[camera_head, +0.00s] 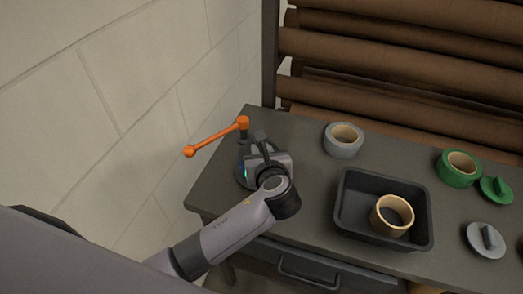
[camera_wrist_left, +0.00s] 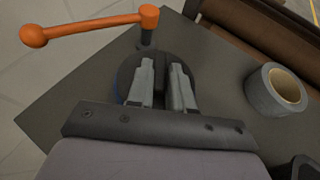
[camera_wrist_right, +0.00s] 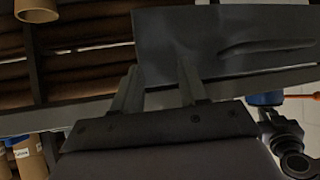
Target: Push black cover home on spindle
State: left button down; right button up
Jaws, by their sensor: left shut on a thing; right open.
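The black cover (camera_wrist_left: 126,74) is a dark round disc under my left gripper (camera_wrist_left: 164,68) in the left wrist view. The gripper's two fingers are shut on a dark upright grip of the cover. In the head view my left gripper (camera_head: 262,152) reaches down over the cover (camera_head: 242,172) at the table's left end. The spindle is hidden under the cover and gripper, so I cannot tell how far down the cover sits. A blue edge shows just below the disc. My right gripper (camera_wrist_right: 160,82) is open and empty in the right wrist view, before a dark drawer front.
An orange crank handle (camera_head: 215,137) stands right beside the left gripper. A grey roll (camera_head: 344,140), a black tray (camera_head: 350,215) holding a tan ring (camera_head: 392,214), a green roll (camera_head: 459,168), a green cover (camera_head: 497,190) and a grey cover (camera_head: 486,240) lie further right. Brown rolls are racked behind.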

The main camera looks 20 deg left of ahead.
pick_arm(q)
jog(key=shift+c, duration=1.9)
grip_release()
jog(key=shift+r, duration=0.1)
jog(key=shift+r, duration=3.45)
